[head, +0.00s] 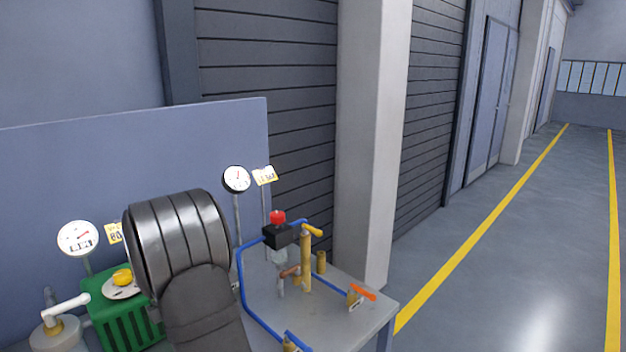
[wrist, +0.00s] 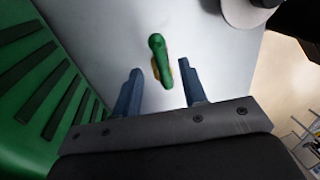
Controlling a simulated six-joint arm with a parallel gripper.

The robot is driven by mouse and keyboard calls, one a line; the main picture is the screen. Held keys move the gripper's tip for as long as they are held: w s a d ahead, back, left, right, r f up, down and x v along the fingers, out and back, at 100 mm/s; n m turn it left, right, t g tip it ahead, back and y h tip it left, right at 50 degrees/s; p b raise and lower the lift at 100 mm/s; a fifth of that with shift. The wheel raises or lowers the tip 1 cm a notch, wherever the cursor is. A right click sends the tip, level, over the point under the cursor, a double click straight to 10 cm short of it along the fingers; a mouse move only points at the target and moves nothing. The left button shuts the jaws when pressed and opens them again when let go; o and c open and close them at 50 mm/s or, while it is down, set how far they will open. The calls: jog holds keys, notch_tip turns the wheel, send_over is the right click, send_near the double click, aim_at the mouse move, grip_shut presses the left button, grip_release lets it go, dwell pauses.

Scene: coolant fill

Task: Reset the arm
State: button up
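My gripper (wrist: 160,68) is open in the wrist view, its two blue-grey fingers spread well apart. A green lever handle (wrist: 163,62) on a small yellow-brass body shows between and beyond the fingertips, with gaps on both sides. Nothing is held, and I cannot tell how far the tips are above the bench. In the head view my arm's thick dark joint (head: 180,245) fills the lower left, and the gripper is hidden.
The bench top (head: 330,310) carries a green ribbed box (head: 125,318), two gauges (head: 78,238) (head: 236,179), blue piping (head: 242,280), a red button (head: 277,217) on a black box and an orange-handled valve (head: 362,292). Open floor (head: 500,260) lies right.

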jog(key=shift+s+d+f, duration=0.1)
jog(key=shift+d+f, duration=0.05)
jog(key=shift+f, duration=0.65)
jog(key=shift+s+d+f, duration=0.1)
jog(key=shift+f, duration=0.65)
